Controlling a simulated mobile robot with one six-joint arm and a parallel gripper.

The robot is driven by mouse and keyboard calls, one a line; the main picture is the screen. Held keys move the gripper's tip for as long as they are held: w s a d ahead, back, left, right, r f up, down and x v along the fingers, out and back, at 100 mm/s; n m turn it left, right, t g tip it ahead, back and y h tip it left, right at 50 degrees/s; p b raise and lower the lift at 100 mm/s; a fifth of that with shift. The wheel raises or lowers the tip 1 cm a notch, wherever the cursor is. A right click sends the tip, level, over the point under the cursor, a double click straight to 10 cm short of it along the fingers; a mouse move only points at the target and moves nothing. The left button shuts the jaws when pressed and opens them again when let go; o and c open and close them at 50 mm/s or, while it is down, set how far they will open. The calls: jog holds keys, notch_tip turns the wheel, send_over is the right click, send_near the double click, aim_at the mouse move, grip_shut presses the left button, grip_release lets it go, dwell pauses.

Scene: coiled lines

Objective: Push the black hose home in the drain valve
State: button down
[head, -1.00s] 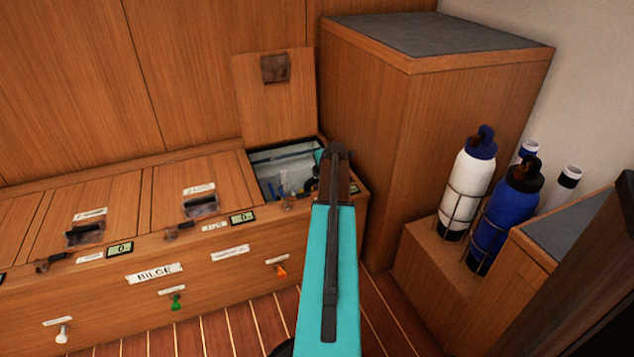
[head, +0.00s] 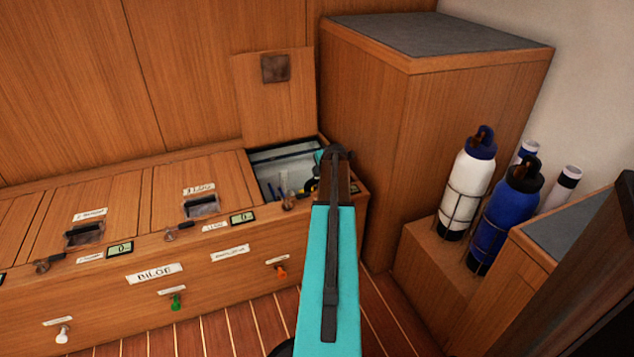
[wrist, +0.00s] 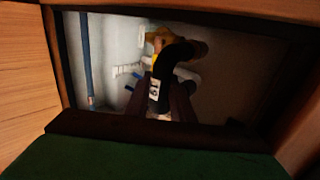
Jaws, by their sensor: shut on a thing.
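The black hose (wrist: 178,58) is a short, thick, bent piece with a white printed tag (wrist: 154,90) on it. It lies between the two dark fingers of my gripper (wrist: 164,98) in the wrist view, and they are shut on it. A yellow and brass fitting (wrist: 158,38), probably the drain valve, is just beyond the hose's upper bend. The hose overlaps it, so I cannot tell how far the hose sits in it. In the head view my teal arm reaches into the open locker and hides most of the gripper.
The open locker (head: 252,171) has wooden edges close around my arm. Inside are a blue pipe (wrist: 87,60) and a white ribbed fitting (wrist: 127,70). The raised lid (head: 277,105) stands behind. A tall cabinet (head: 365,130) is close on the right.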

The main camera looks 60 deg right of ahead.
jog(key=shift+f, duration=0.25)
jog(key=shift+r+p, duration=0.35)
jog(key=shift+r, duration=0.15)
dwell(1.2)
jog(key=shift+f, duration=0.5)
dwell(0.9)
jog(key=shift+r, duration=0.5)
dwell(0.5)
dwell(0.8)
jog(key=c, duration=1.5)
grip_release()
jog(key=o, duration=0.5)
jog(key=shift+c, duration=0.2)
